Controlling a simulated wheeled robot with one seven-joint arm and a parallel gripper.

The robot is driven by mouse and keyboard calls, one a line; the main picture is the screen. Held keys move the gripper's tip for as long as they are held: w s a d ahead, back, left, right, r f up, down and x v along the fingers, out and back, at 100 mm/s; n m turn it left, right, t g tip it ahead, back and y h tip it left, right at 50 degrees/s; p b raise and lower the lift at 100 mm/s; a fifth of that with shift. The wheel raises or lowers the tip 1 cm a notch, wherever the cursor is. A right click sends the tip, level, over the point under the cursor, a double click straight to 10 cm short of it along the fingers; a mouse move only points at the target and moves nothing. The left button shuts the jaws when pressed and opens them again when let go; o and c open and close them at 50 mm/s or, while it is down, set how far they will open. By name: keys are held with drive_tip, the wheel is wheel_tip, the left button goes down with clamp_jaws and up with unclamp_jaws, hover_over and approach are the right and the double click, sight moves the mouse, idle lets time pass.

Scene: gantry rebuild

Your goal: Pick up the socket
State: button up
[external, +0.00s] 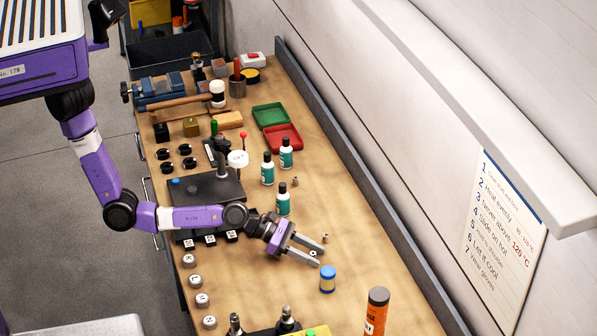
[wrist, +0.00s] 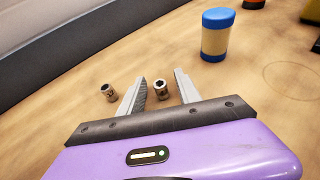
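A small metal socket (wrist: 160,90) stands on the wooden bench between the two fingers of my gripper (wrist: 160,76) in the wrist view. It also shows near the fingertips in the external view (external: 313,253). My gripper (external: 321,255) is open and low over the bench, its fingers on either side of this socket. I cannot tell whether a finger touches it. A second similar socket (wrist: 109,92) stands just outside the left finger in the wrist view; in the external view it is beyond the far fingertip (external: 325,238).
A blue-and-tan jar (external: 328,280) stands close to the fingertips. An orange tube (external: 376,312) is nearer the front. Green-labelled bottles (external: 283,199), another small metal piece (external: 295,182) and a dark stand (external: 205,192) are behind. The bench is clear towards the wall-side ledge (external: 375,190).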

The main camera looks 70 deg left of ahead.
drive_tip(key=shift+w+d, duration=0.1)
clamp_jaws()
idle(0.4)
wheel_tip(320, 180, up, 20)
idle(0.4)
